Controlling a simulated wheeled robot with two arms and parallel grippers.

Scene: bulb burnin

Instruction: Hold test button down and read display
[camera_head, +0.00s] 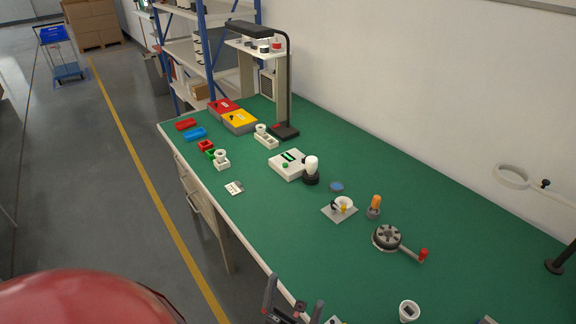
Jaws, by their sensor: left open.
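The tester is a white box (279,167) in the middle of the green bench. It has a small display (291,156) with green on it, too small to read from here. A green button (285,165) sits on its top. A white bulb (312,163) stands upright in a black socket (311,179) at the box's right side. My left gripper (295,291) is open at the bottom edge of the picture, well apart from the tester. Nothing shows between its fingers. My right gripper is out of view.
A black lamp post (288,80) rises behind the tester. Red and yellow boxes (239,121) stand at the far left. A crank device (388,237), an orange-topped part (375,204) and a grey plate (333,213) lie to the right. Green bench (270,220) lies clear before the tester.

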